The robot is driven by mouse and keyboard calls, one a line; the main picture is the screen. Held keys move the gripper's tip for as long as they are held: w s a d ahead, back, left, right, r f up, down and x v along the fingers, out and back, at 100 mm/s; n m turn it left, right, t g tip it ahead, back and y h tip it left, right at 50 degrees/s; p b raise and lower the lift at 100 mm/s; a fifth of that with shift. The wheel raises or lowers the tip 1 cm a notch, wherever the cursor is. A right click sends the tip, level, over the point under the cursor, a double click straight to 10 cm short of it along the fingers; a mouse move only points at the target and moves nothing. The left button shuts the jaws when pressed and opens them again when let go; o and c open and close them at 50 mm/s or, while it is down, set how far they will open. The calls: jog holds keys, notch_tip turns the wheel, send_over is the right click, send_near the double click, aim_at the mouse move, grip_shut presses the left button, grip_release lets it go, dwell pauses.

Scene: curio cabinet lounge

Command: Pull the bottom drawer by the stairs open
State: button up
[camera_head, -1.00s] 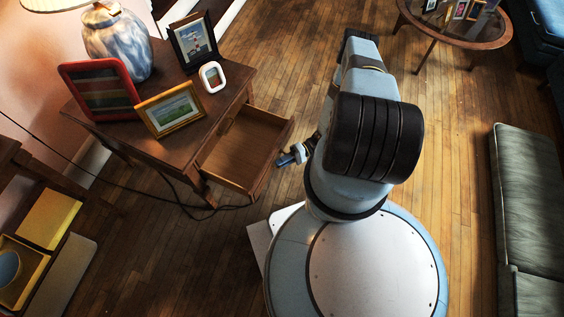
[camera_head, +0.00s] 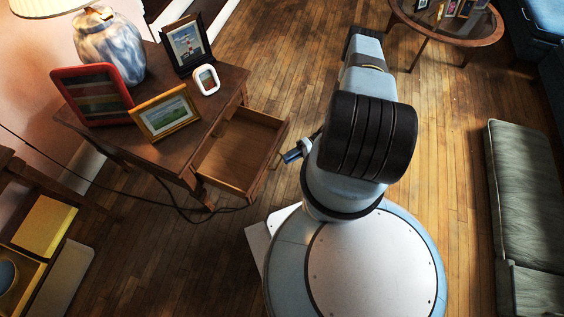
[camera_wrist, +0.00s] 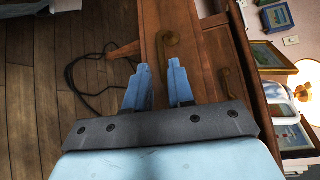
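The wooden side table (camera_head: 133,133) has its lower drawer (camera_head: 237,158) pulled out, with an empty-looking inside. In the head view my gripper (camera_head: 290,155) is just right of the open drawer, partly hidden by my arm.
Picture frames, a white frame (camera_head: 206,79) and a blue-white lamp (camera_head: 110,47) stand on the table. A cord (camera_head: 190,212) lies on the floor near its leg. A round table (camera_head: 450,37) and a grey-green couch (camera_head: 525,190) are to the right, with clear floor between.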

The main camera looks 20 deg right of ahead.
jog(key=w+d, duration=0.1)
jog(key=d, duration=0.7)
jog(key=shift+d+r, duration=0.15)
jog(key=shift+r, duration=0.3)
